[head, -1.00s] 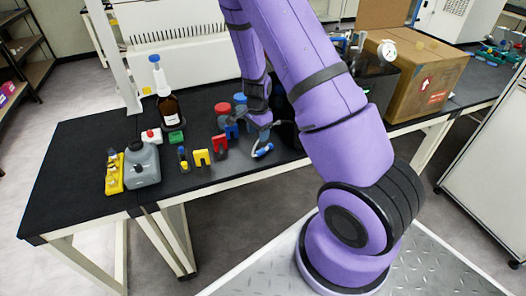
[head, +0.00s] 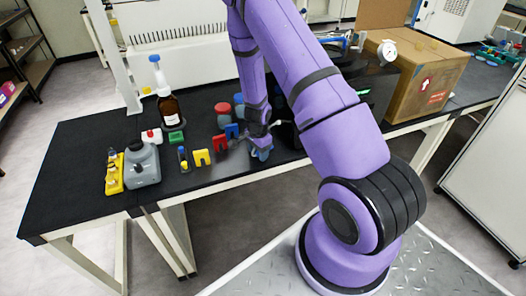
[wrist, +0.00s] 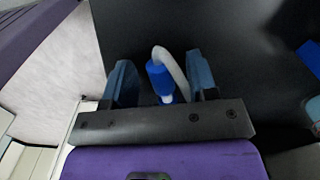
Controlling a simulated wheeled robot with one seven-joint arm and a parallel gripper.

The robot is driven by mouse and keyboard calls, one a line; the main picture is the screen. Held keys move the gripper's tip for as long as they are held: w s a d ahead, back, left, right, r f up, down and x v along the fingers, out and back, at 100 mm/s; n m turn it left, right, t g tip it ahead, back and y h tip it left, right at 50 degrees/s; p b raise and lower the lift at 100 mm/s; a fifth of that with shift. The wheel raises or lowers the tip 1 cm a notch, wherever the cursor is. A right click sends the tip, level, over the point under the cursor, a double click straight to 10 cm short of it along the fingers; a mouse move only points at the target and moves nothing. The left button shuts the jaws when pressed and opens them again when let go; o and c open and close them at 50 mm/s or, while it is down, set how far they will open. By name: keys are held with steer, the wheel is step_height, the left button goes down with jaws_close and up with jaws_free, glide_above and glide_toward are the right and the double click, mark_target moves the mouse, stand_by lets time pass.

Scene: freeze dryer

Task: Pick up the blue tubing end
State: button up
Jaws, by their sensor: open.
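The blue tubing end (wrist: 157,75) shows in the wrist view, with a pale grey tube (wrist: 173,62) curving away from its far side. My gripper (wrist: 161,75) has its two blue-grey fingers apart, one on each side of the tubing end. In that view the tubing end lies between the fingers, with visible gaps on both sides. In the head view my gripper (head: 261,150) is low at the bench's front edge. There the tubing end cannot be told apart from the fingers.
A cardboard box (head: 425,85) stands at the right. Dark equipment stands behind my arm.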

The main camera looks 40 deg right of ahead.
jaws_close()
steer(key=shift+r, duration=0.15)
